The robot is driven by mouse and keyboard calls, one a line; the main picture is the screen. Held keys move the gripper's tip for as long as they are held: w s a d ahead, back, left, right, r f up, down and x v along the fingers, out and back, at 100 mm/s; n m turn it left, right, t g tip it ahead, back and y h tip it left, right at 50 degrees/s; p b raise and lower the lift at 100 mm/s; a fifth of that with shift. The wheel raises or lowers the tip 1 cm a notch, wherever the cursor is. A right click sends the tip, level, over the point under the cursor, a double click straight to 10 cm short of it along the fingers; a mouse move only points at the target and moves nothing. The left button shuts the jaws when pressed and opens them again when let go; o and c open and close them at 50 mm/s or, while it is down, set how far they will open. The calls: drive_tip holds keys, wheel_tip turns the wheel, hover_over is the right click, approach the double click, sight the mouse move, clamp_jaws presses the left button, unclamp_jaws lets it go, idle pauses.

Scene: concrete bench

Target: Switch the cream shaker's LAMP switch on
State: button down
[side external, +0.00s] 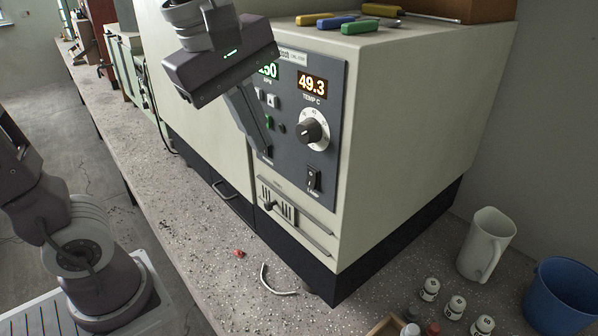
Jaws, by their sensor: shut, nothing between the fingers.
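The cream shaker (410,140) is a large box on the bench with a dark control panel on its front. The LAMP switch (313,179) is a black rocker low on the right of the panel, below the dial, with its label under it. Its rocker position is too small to tell. My gripper (262,148) is shut and empty, pointing down in front of the panel's left part. It is up and to the left of the LAMP switch, apart from it in the picture. It hides part of the panel's left side, including some controls and part of the green display.
A dial (309,131) sits below the orange 49.3 TEMP C display (312,85). A slotted lever (278,206) is below the panel. Screwdrivers (350,21) lie on top. A white jug (486,244), small bottles (456,307) and a blue bucket (562,290) stand at right.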

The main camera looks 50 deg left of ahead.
sight(311, 178)
drive_tip(key=shift+f, duration=0.1)
drive_tip(key=w+f, duration=0.7)
drive_tip(key=f, duration=0.2)
drive_tip(key=shift+f, duration=0.35)
drive_tip(key=shift+w, duration=0.1)
drive_tip(key=shift+w+f, duration=0.15)
drive_tip(key=shift+w, duration=0.05)
